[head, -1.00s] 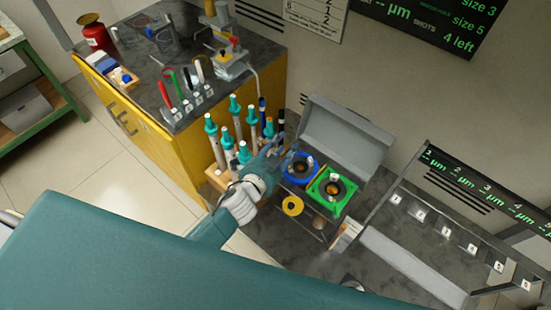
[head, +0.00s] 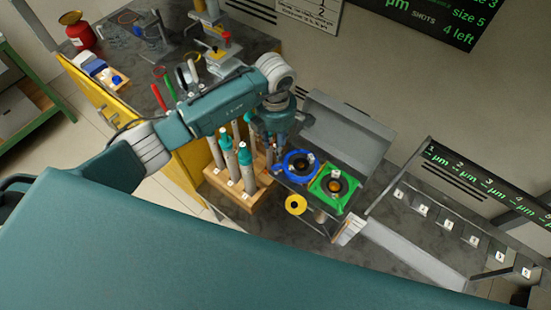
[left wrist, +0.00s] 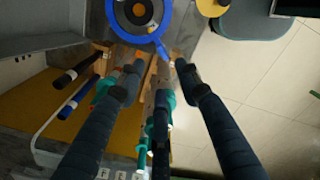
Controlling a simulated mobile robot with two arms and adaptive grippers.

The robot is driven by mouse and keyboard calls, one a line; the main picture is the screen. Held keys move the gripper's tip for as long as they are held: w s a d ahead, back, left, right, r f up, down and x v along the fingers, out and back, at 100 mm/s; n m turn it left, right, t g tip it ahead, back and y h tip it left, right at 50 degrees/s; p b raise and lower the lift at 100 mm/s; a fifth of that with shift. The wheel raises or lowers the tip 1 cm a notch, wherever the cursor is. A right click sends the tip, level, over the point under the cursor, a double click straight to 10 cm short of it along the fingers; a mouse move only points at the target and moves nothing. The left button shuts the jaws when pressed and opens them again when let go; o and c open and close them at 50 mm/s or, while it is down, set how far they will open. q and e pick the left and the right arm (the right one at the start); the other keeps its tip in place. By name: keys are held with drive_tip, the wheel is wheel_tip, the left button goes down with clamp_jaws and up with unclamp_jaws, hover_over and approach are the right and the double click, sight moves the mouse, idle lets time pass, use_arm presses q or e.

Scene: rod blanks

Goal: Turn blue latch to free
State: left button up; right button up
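The blue latch (head: 287,171) is a blue ring around a dark round opening with an orange centre, on the grey box below the raised lid. In the left wrist view the blue ring (left wrist: 112,22) is at the top, with a short blue tab pointing down toward my fingers. My left gripper (left wrist: 158,70) is open there, its dark fingertips apart on either side below the tab. In the head view my left gripper (head: 270,147) points down just left of the blue ring. I cannot tell if it touches. My right gripper is not in view.
A green square latch (head: 319,190) sits right of the blue one, with a yellow ring (head: 296,205) in front. A wooden rack (head: 238,202) of teal-capped rods stands close left of the gripper. The grey lid (head: 345,135) rises behind.

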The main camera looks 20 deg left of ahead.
use_arm(q)
wheel_tip(320, 180, down, 9)
drive_tip(key=shift+s+p, duration=0.1)
drive_tip(key=shift+p, duration=0.95)
drive_tip(key=shift+f, duration=0.75)
drive_tip(key=shift+c, duration=0.6)
clamp_jaws()
